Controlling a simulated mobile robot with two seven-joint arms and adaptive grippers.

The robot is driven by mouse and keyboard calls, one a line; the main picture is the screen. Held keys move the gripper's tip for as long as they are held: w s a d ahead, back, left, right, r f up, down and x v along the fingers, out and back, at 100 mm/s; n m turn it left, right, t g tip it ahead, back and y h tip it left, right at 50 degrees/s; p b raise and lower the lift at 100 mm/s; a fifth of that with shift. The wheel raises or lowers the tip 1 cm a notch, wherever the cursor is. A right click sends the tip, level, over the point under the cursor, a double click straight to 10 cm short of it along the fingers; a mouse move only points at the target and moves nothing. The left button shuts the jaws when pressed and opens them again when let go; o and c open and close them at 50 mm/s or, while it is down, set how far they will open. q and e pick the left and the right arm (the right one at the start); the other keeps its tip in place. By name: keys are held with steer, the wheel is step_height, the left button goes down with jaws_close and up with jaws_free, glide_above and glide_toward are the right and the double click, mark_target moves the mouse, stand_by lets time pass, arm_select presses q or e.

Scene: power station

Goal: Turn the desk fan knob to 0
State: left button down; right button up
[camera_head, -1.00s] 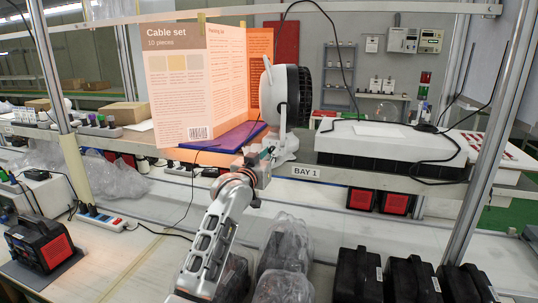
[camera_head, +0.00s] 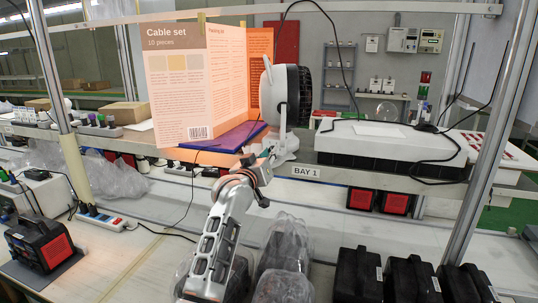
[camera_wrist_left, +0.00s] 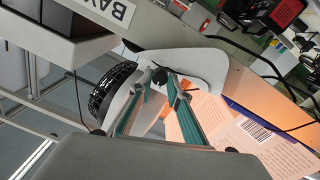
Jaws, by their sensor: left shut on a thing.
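The desk fan (camera_head: 292,95), white with a black round grille, stands on the shelf marked BAY 1 and faces right. Its white base (camera_head: 284,146) is partly hidden by my left gripper (camera_head: 263,163), which reaches it from the front. In the left wrist view the fan's grille (camera_wrist_left: 108,92) is at the left and its pale base (camera_wrist_left: 195,62) is above the fingers. A small dark knob (camera_wrist_left: 159,75) sits on the base between the green-padded fingertips (camera_wrist_left: 159,84), and my left gripper is shut on it. The knob's scale cannot be read. My right gripper is not in view.
An open orange Cable set board (camera_head: 178,85) stands left of the fan, close to the gripper. A white box (camera_head: 390,143) with black cables lies to the right. Black cases (camera_head: 360,275) and plastic-wrapped items (camera_head: 285,250) fill the lower front.

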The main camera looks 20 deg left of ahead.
arm_select(q)
steer(key=c, duration=1.9)
jaws_free()
steer(key=s, duration=0.8)
steer(key=shift+a+f, duration=0.2)
steer(key=shift+a, duration=0.15)
steer(key=shift+c, duration=1.4)
steer(key=w+d+r+m+g, duration=0.1)
steer(key=d+r+m+g, duration=0.1)
steer(key=d+r+m, duration=0.15)
steer(key=w+a+f+m+g+y, duration=0.2)
steer(key=w+m, duration=0.1)
steer(key=w, duration=0.3)
steer(key=shift+w+a+f+m+y, duration=0.2)
steer(key=shift+w+m+y, duration=0.1)
steer(key=shift+w+m, duration=0.1)
